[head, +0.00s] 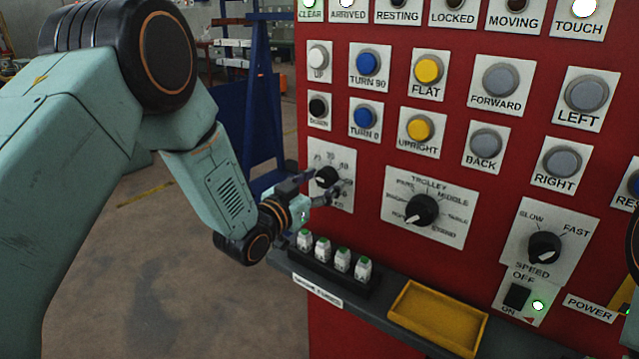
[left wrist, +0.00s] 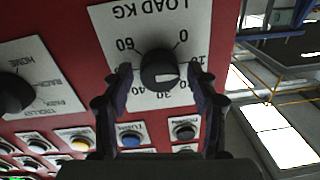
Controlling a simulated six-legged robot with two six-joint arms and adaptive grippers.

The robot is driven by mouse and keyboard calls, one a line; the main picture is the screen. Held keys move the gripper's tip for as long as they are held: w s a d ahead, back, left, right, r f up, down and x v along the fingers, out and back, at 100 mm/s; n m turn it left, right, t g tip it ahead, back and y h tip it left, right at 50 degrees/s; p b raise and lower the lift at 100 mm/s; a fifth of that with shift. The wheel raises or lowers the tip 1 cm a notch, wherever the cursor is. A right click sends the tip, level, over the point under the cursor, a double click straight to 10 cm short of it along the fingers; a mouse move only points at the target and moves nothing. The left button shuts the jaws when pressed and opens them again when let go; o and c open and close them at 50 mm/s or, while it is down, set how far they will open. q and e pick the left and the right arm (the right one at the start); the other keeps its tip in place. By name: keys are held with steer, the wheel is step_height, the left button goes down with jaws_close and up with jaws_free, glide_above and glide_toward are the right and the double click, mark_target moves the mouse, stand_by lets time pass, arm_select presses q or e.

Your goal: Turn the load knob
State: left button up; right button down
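The load knob (head: 327,177) is a black round knob on a white dial plate on the red panel's left edge. In the left wrist view the knob (left wrist: 158,71) sits under an upside-down "LOAD KG" label (left wrist: 165,12), with its white mark on the lower right side. My left gripper (head: 318,190) is at the knob. In the wrist view its two dark fingers (left wrist: 160,78) stand on either side of the knob, with narrow gaps of plate visible, so it looks open around it. Contact cannot be confirmed. My right gripper does not show.
The trolley knob (head: 422,210) and speed knob (head: 544,247) are to the right. Below, a ledge carries a rack of several green-topped white pieces (head: 323,250) and a yellow tray (head: 440,318). Buttons fill the panel above. The floor left of the panel is open.

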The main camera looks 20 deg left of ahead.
arm_select(q)
steer(key=shift+s+r, duration=0.1)
steer(key=c, duration=0.9)
steer(key=shift+c, duration=0.2)
